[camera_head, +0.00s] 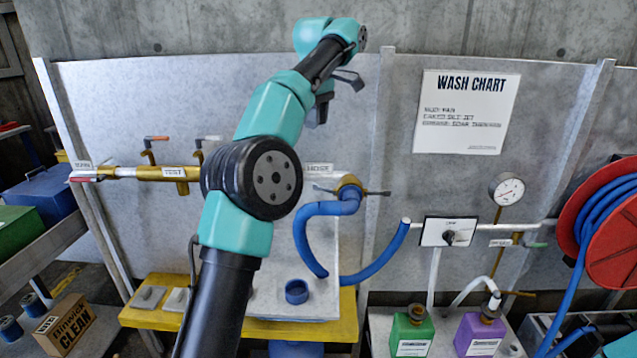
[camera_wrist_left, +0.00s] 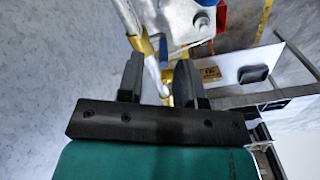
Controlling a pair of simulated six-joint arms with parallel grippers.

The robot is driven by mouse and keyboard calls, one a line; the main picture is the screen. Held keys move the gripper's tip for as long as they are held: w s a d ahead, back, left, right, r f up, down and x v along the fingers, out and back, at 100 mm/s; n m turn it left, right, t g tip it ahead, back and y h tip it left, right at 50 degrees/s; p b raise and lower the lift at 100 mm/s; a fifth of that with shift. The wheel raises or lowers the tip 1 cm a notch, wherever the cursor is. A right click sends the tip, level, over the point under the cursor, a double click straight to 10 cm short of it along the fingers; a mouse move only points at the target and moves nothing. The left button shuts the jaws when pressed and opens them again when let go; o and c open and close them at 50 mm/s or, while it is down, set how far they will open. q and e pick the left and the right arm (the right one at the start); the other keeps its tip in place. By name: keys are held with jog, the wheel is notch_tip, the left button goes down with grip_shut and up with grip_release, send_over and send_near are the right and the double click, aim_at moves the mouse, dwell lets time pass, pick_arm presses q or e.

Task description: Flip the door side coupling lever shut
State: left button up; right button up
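The brass hose coupling (camera_head: 348,187) sits on the wall pipe under the HOSE label, with a blue hose (camera_head: 322,208) on its front. A thin lever sticks out on its left (camera_head: 323,189) and another on its right (camera_head: 377,193); both look spread outward. I cannot tell which is on the door side. My left gripper (camera_head: 340,97) is above the coupling, fingers pointing down, apart from it. In the left wrist view its fingers (camera_wrist_left: 160,72) are apart with nothing gripped; brass and pale pipework (camera_wrist_left: 136,24) shows beyond them. My right gripper is not visible.
A yellow bench (camera_head: 150,318) stands below. A gauge (camera_head: 507,190), switch panel (camera_head: 447,232) and red hose reel (camera_head: 612,235) are at right. The wall around my gripper is clear.

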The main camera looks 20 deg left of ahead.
aim_at(324, 189)
pick_arm(q)
jog(key=shift+f, duration=0.2)
notch_tip(324, 189, down, 17)
jog(key=shift+f, duration=0.1)
dwell(1.1)
grip_shut()
